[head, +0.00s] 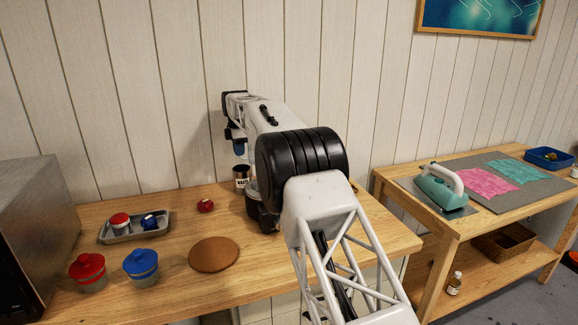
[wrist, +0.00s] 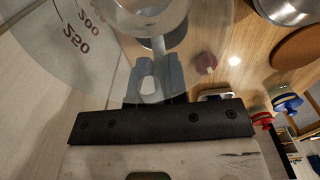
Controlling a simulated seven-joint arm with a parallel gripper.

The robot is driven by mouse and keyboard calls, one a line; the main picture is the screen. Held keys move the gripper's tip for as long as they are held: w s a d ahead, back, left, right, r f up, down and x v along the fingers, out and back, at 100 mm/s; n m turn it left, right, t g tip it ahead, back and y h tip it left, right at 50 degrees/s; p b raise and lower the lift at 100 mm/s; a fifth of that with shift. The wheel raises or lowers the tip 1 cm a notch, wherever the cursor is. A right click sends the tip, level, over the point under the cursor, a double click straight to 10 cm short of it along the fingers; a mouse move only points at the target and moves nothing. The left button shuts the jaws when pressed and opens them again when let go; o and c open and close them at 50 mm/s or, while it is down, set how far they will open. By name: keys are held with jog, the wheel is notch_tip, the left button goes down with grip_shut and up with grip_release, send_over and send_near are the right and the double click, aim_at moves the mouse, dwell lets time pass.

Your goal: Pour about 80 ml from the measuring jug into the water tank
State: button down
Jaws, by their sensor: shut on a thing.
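In the wrist view the clear measuring jug (wrist: 95,55) fills the upper left, with dark marks reading 200 and 250. My gripper (wrist: 152,78) is shut on it, its grey fingers seen against the clear wall. In the head view my gripper (head: 239,147) is at the back of the wooden bench, and the jug cannot be made out clearly. A small steel cup (head: 242,172) with a marked band stands just below my gripper. I cannot tell whether it is the water tank. The liquid level in the jug is unclear.
A tray (head: 106,238), a red-lidded pot (head: 88,270), a blue-lidded pot (head: 141,264), a small red object (head: 205,205) and a round brown mat (head: 213,254) are on the bench. A metal vessel (wrist: 290,10) shows in the wrist view. A teal iron (head: 443,190) is on the right table.

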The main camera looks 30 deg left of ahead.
aim_at(249, 152)
jog(key=shift+r, duration=0.1)
jog(key=shift+w+d+r+g+y, duration=0.55)
jog(key=shift+r+g+y, duration=0.25)
jog(key=shift+w+d+f+g+y, duration=0.25)
jog(key=shift+w+d+g+y, duration=0.25)
jog(key=shift+g+y, duration=0.2)
jog(key=shift+w+d+r+g+y, duration=0.2)
jog(key=shift+w+d+g+y, duration=0.8)
jog(key=shift+w+d, duration=0.1)
jog(key=shift+w+d+f+g+y, duration=0.1)
jog(key=shift+w+d+g+y, duration=0.05)
jog(key=shift+g+y, duration=0.15)
jog(key=shift+w+d+f+g+y, duration=0.3)
jog(key=shift+f+g+y, duration=0.2)
jog(key=shift+f, duration=0.1)
jog(key=shift+w+d+g+y, duration=0.35)
jog(key=shift+g+y, duration=0.25)
jog(key=shift+w+d+g+y, duration=0.3)
jog(key=shift+g+y, duration=0.3)
jog(key=shift+w+d+r+g+y+p, duration=0.3)
jog(key=shift+w+d+r+g+y, duration=0.3)
jog(key=shift+g+y, duration=0.1)
dwell(0.5)
